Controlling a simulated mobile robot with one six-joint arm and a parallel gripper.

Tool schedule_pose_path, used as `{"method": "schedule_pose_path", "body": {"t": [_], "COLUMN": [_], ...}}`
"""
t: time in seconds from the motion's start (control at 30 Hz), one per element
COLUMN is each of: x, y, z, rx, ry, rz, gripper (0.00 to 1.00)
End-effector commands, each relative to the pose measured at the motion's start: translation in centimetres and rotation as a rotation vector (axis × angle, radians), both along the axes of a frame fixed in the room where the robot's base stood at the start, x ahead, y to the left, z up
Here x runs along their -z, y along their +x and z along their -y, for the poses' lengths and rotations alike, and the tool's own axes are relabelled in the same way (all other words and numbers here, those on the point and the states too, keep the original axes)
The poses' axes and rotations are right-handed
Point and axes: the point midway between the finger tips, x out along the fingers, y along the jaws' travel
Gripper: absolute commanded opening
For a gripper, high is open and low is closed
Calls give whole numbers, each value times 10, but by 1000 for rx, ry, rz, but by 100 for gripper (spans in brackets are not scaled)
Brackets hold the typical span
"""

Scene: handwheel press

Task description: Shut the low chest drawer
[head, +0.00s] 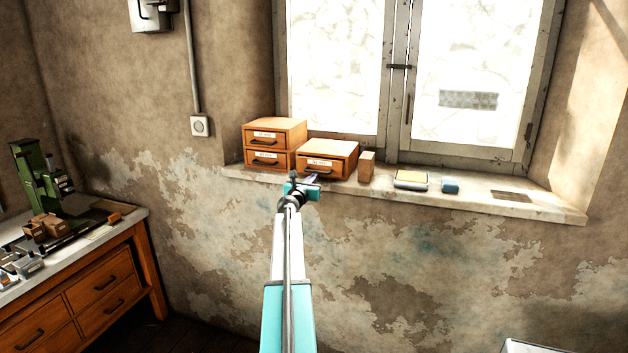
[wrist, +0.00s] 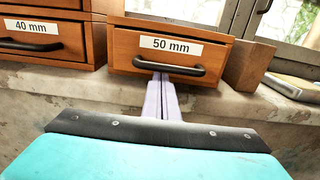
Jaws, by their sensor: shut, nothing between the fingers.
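The low chest (head: 336,147) is a small orange-brown wooden box with one drawer, standing on the windowsill. Its drawer front (wrist: 205,49) carries a "50 mm" label and a dark bar handle (wrist: 170,67). The front looks close to the chest body; I cannot tell whether a small gap is left. My gripper (head: 309,180) is at the sill, in front of the drawer. In the wrist view its pale fingers (wrist: 161,78) are together and empty, with their tips at the middle of the handle. I cannot tell whether they touch the handle or the front.
A taller chest (head: 272,142) with two drawers stands close on the left. A wooden block (head: 366,167) is just right of the low chest, then a yellow-topped tray (head: 411,180) and a blue block (head: 450,185). The window (head: 400,90) is behind. The sill's right end is mostly clear.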

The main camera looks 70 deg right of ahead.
Motion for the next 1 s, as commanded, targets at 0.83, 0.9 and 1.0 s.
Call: {"method": "schedule_pose_path", "body": {"t": [0.83, 0.9, 1.0], "x": [1, 1, 1], "y": [-5, -5, -5], "z": [-83, -90, -100], "rx": [-2, -2, -3], "ry": [0, -1, -1], "rz": [1, 1, 0], "gripper": [0, 0, 0]}}
